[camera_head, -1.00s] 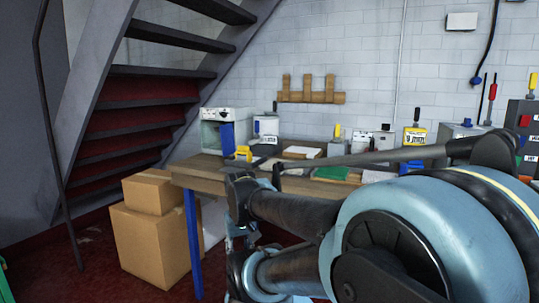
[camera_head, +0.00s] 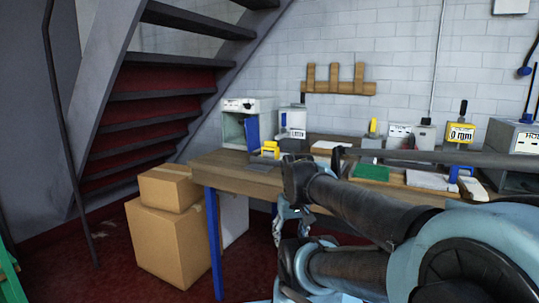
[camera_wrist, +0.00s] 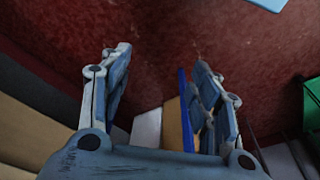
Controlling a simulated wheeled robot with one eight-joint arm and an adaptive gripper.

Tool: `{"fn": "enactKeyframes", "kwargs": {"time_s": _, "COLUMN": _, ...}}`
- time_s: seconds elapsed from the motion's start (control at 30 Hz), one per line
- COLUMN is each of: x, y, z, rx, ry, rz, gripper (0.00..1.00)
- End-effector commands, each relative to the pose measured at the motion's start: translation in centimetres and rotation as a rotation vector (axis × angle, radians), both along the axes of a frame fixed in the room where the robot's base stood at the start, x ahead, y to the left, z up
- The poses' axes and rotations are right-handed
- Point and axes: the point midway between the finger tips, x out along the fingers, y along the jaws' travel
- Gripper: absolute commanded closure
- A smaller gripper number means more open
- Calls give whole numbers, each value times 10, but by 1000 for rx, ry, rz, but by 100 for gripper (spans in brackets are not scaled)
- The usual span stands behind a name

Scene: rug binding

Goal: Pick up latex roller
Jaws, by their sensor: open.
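My gripper (camera_wrist: 162,68) is open and empty in the wrist view, its two blue-grey fingers wide apart over the dark red floor. In the head view it is partly hidden behind my arm, low in front of the workbench (camera_head: 234,172). I cannot make out a latex roller for certain. A small yellow item (camera_head: 270,149) stands near the bench's left end, too small to identify. My arm hides part of the bench top.
Two cardboard boxes (camera_head: 168,240) are stacked left of the bench's blue leg (camera_head: 214,243). A metal staircase (camera_head: 150,95) rises at the left. Several machines and containers line the bench's back, with a green mat (camera_head: 371,172) before them.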

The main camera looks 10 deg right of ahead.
Motion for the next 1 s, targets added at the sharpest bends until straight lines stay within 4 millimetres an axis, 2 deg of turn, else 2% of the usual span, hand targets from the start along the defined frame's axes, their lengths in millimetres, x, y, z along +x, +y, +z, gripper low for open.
{"fn": "enactKeyframes", "kwargs": {"time_s": 0.27, "x": 68, "y": 1, "z": 83, "rx": 57, "ry": -12, "rz": 173, "gripper": 43}}
{"fn": "enactKeyframes", "kwargs": {"time_s": 0.57, "x": 160, "y": -5, "z": 172, "rx": 124, "ry": -68, "rz": 401, "gripper": 43}}
{"fn": "enactKeyframes", "kwargs": {"time_s": 0.77, "x": 227, "y": -20, "z": 222, "rx": 156, "ry": -132, "rz": 550, "gripper": 43}}
{"fn": "enactKeyframes", "kwargs": {"time_s": 1.0, "x": 306, "y": -49, "z": 273, "rx": 180, "ry": -231, "rz": 720, "gripper": 43}}
